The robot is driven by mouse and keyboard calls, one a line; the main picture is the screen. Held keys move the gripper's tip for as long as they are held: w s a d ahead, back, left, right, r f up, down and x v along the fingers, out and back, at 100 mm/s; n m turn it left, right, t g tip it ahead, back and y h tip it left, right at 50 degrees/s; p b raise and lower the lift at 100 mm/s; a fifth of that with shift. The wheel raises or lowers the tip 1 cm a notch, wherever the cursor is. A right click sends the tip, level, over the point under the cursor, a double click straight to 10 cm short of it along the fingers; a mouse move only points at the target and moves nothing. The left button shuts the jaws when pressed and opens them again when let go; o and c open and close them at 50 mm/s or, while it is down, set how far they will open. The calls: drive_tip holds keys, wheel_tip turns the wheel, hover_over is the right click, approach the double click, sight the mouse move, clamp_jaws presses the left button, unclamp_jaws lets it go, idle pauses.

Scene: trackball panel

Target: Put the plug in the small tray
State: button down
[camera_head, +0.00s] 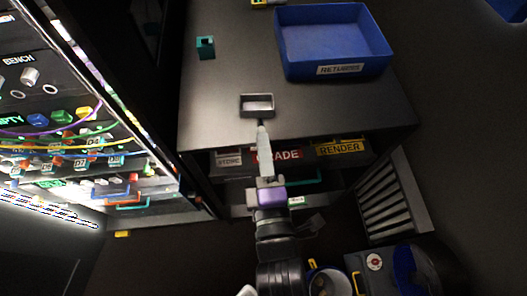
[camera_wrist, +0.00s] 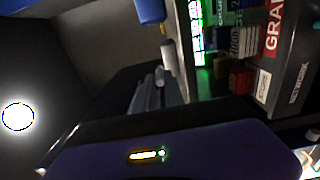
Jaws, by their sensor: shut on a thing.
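The small tray (camera_head: 257,112) is a dark, shallow, rectangular tray near the front edge of the dark desktop. My gripper (camera_head: 265,172), with a purple body, reaches up from below and is shut on the plug (camera_head: 263,145), a long pale grey shape. Its far tip shows just in front of the tray's near rim. I cannot tell its height above the desk. In the wrist view the gripper's purple body fills the bottom, and a pale cylinder (camera_wrist: 168,58) shows beyond it.
A large blue RETURNS tray (camera_head: 303,73) stands at the back right. A teal block (camera_head: 205,47) sits at the back left. Labelled bays, including a red GRADE label (camera_head: 278,155), line the desk front. A panel with cables and knobs (camera_head: 75,140) stands at left. Desktop beside the small tray is clear.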

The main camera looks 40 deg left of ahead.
drive_tip(key=shift+f, duration=1.4)
drive_tip(key=shift+f, duration=0.15)
drive_tip(key=c, duration=1.4)
unclamp_jaws()
drive_tip(key=shift+c, duration=0.2)
drive_tip(key=b+v, duration=0.2)
drive_tip(key=v, duration=1)
